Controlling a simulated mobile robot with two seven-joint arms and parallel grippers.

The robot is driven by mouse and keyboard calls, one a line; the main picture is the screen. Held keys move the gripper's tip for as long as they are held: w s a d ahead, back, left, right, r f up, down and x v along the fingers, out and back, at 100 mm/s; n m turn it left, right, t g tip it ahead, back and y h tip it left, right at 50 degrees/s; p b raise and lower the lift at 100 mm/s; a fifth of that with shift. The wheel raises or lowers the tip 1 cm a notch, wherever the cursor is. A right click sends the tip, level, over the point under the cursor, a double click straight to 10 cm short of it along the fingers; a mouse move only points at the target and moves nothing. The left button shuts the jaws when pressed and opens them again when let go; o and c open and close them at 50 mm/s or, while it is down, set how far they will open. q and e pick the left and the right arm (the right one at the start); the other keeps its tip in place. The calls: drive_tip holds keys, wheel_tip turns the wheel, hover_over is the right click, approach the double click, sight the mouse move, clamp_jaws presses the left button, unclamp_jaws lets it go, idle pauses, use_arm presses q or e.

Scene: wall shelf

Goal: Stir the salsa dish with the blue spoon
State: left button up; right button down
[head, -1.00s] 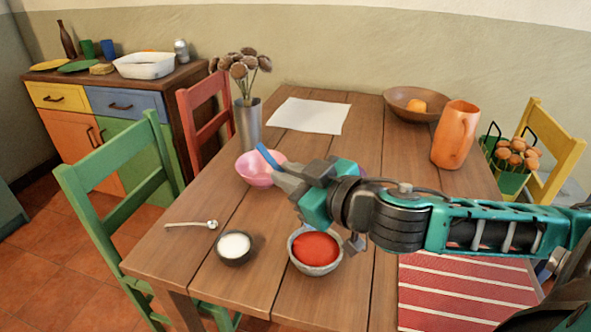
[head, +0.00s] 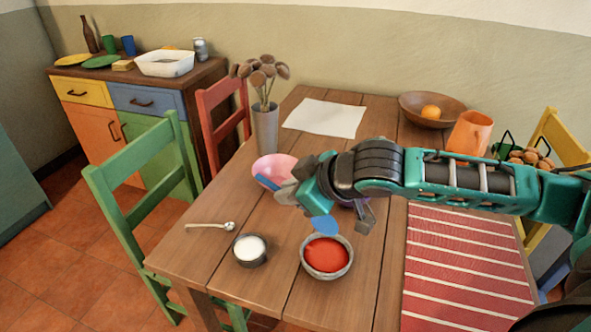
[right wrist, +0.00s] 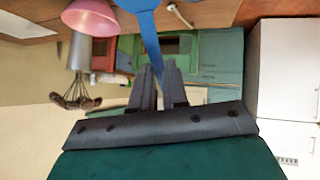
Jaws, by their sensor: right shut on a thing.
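The blue spoon (head: 324,225) is held in my right gripper (head: 285,194). Its handle end sticks out to the upper left of the fingers. Its head hangs below the gripper, just above the far rim of the salsa dish in the picture; I cannot tell if it touches. The salsa dish (head: 327,272) is a grey bowl of red salsa near the table's front edge. In the right wrist view the blue spoon (right wrist: 150,38) rises from between the shut fingers (right wrist: 160,85). My left gripper is not in view.
A small dark bowl of white stuff (head: 250,262) stands left of the salsa, with a light spoon (head: 209,226) beyond. A pink bowl (head: 270,165) sits behind my gripper. A striped red mat (head: 465,270) lies right.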

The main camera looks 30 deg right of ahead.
drive_tip(key=g+p, duration=0.1)
drive_tip(key=p, duration=0.1)
drive_tip(key=w+n+g+p, duration=0.1)
drive_tip(key=g+p, duration=0.1)
drive_tip(key=shift+w+a, duration=0.25)
drive_tip(key=shift+a, duration=0.15)
drive_tip(key=shift+w+a+f+g+p, duration=0.25)
drive_tip(key=shift+w+f+g+p, duration=0.1)
drive_tip(key=shift+g, duration=0.55)
drive_tip(key=shift+w+a+f+n+g, duration=0.1)
drive_tip(key=shift+w+f+n+g, duration=0.1)
drive_tip(key=shift+f+n+g, duration=0.3)
drive_tip(key=shift+r, duration=0.1)
